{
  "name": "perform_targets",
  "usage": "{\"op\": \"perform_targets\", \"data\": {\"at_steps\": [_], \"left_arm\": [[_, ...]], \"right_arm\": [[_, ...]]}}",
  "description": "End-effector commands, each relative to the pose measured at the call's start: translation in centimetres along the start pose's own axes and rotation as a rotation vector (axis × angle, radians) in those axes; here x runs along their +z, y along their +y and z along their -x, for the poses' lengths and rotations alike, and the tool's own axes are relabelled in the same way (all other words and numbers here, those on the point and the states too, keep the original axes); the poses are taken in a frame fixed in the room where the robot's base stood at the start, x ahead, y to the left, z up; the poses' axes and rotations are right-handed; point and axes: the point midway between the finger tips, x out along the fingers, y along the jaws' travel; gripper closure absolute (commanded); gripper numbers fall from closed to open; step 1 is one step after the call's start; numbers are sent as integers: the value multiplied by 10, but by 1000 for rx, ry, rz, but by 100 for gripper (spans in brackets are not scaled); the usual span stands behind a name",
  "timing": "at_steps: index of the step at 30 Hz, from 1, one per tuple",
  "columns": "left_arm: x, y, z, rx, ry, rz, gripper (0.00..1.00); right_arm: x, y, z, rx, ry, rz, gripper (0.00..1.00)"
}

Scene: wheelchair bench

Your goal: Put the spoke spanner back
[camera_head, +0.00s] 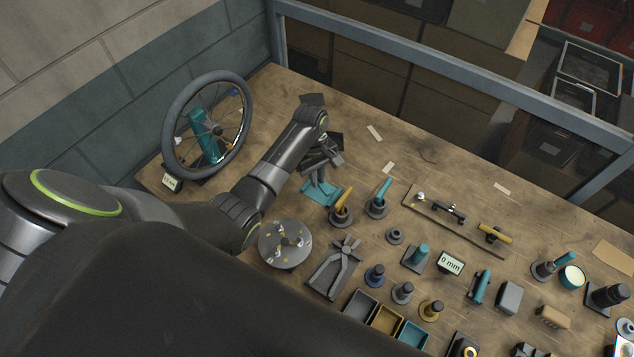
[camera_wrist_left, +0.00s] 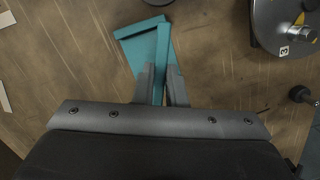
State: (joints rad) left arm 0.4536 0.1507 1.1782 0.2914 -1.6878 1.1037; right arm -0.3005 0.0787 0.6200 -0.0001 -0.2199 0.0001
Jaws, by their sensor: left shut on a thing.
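My left gripper (camera_head: 320,166) is over the far left part of the bench, pointing down. In the left wrist view its two fingers (camera_wrist_left: 160,86) are shut on a narrow teal bar (camera_wrist_left: 162,60), which I take to be the spoke spanner. A flat teal holder or plate (camera_wrist_left: 136,44) lies on the wood beneath and beside the bar; it also shows below the gripper in the head view (camera_head: 312,194). The bar's lower end overlaps the plate, and I cannot tell whether they touch. My right gripper is not in view.
A spoked wheel on a teal stand (camera_head: 206,138) stands left of my arm. A round numbered disc (camera_head: 285,262) is nearby. The bench's far strip is mostly clear.

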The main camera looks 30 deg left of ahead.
Motion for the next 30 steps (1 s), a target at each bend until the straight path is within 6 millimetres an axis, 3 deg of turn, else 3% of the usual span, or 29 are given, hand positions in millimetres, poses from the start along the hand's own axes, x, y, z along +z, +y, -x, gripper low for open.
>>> {"op": "perform_targets", "data": {"at_steps": [7,27,28,30], "left_arm": [[-4,0,-30,-2,-1,0,100],[-6,0,-44,-1,0,-2,100],[-6,0,-44,-1,0,-2,86],[-6,0,-44,-1,0,-2,77]], "right_arm": [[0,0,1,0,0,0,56],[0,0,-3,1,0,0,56],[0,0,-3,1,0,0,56],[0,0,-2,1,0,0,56]]}}
